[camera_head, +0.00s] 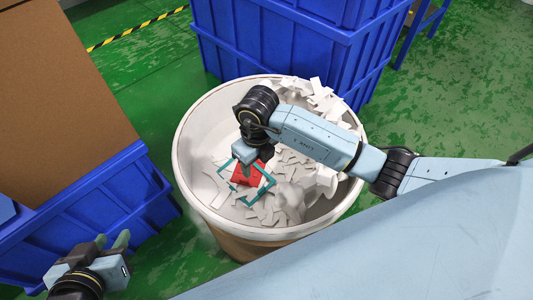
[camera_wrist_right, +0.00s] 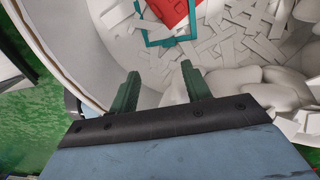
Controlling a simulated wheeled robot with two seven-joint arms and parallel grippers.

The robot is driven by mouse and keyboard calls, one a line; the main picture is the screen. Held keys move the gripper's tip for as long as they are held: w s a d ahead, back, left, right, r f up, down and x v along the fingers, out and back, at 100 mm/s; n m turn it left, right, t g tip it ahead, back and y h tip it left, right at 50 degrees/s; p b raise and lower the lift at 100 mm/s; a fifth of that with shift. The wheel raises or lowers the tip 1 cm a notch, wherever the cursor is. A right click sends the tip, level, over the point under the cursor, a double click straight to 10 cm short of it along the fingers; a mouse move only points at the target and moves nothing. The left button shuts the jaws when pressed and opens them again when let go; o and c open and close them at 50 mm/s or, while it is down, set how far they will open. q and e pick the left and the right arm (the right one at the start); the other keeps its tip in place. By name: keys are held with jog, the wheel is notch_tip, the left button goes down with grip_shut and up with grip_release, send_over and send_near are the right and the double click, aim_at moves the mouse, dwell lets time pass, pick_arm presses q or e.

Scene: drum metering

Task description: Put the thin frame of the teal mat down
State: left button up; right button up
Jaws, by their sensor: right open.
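The thin teal frame (camera_head: 263,193) lies tilted on paper scraps inside the big round drum (camera_head: 190,190), around or beside a red piece (camera_head: 242,178). In the right wrist view the teal frame (camera_wrist_right: 154,43) and the red piece (camera_wrist_right: 172,10) show at the top, beyond the fingertips. My right gripper (camera_head: 247,168) is over the drum and partly covers the frame in the head view. In the right wrist view its two green fingers (camera_wrist_right: 158,80) are apart with nothing between them. My left gripper (camera_head: 112,241) is open and empty, outside the drum at the lower left.
White paper strips (camera_head: 315,95) and pale lumpy bags (camera_head: 290,200) fill the drum's right side. A blue crate (camera_head: 290,50) stands behind the drum. Another blue crate (camera_head: 95,210) with a brown carton (camera_head: 60,100) is at the left. Green floor (camera_head: 150,90) shows between.

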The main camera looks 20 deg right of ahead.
jog(key=s+a+r+m+t+y, duration=0.1)
jog(key=s+a+r+y, duration=0.1)
jog(key=a+r+y, duration=0.5)
jog(key=s+a+r+t+y, duration=0.1)
jog(key=s+a+r+y, duration=0.3)
jog(key=a, duration=0.6)
jog(key=w+d+r+m+t+y, duration=0.25)
jog(key=r+m+t+y, duration=0.55)
jog(key=r, duration=0.4)
jog(key=w+d+f+m+t+h, duration=0.1)
jog(key=w+d+m+t+h, duration=0.1)
jog(key=d+m+t+h, duration=0.55)
jog(key=w+d+m+t+h, duration=0.2)
jog(key=d+m+h, duration=0.6)
jog(key=m, duration=0.7)
jog(key=s+d+f+m+g+h, duration=0.2)
jog(key=s+f+m+g, duration=0.4)
jog(key=s+f+g, duration=0.3)
notch_tip(320, 180, down, 4)
jog(key=shift+s, duration=0.85)
